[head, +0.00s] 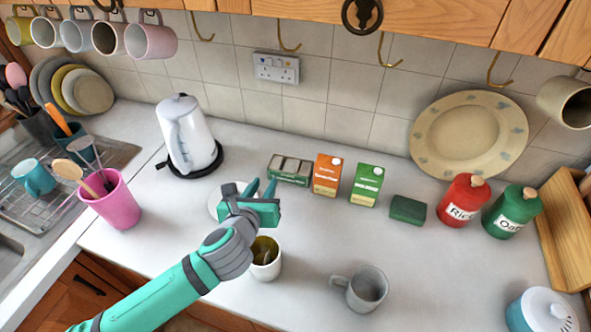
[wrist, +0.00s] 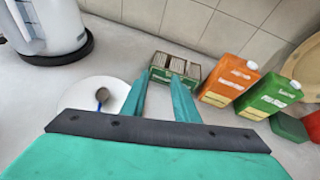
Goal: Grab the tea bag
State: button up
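An open green box (head: 289,170) with packed tea bags in rows stands on the counter near the back wall. It also shows in the wrist view (wrist: 174,68), just beyond my fingertips. I cannot make out a single tea bag clearly. My gripper (head: 263,183) is open, its two teal fingers apart and pointing toward the box. In the wrist view the gap between the fingers (wrist: 160,78) is empty, and the left fingertip overlaps the box's near left corner in the picture. A mug (head: 265,270) with a dark yellowish inside stands below my gripper, partly hidden by my wrist.
An orange carton (head: 326,175) and a green carton (head: 366,185) stand right of the box. A white kettle (head: 187,140) is left. A white saucer (wrist: 80,95) with a spoon (wrist: 101,97) lies beneath the gripper. A grey mug (head: 367,289) stands in front.

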aim_at(297, 165)
jog(key=w+d+m, duration=0.1)
jog(key=d, duration=0.1)
jog(key=w+d+h, duration=0.1)
jog(key=w+d, duration=0.1)
jog(key=d, duration=0.1)
jog(key=w+d+f+m, duration=0.1)
jog(key=d, duration=0.1)
jog(key=shift+w+d+f+m, duration=0.1)
jog(key=shift+w+d+m, duration=0.1)
jog(key=shift+w+m, duration=0.15)
jog(key=shift+x, duration=3)
jog(key=shift+a, duration=0.15)
grip_shut()
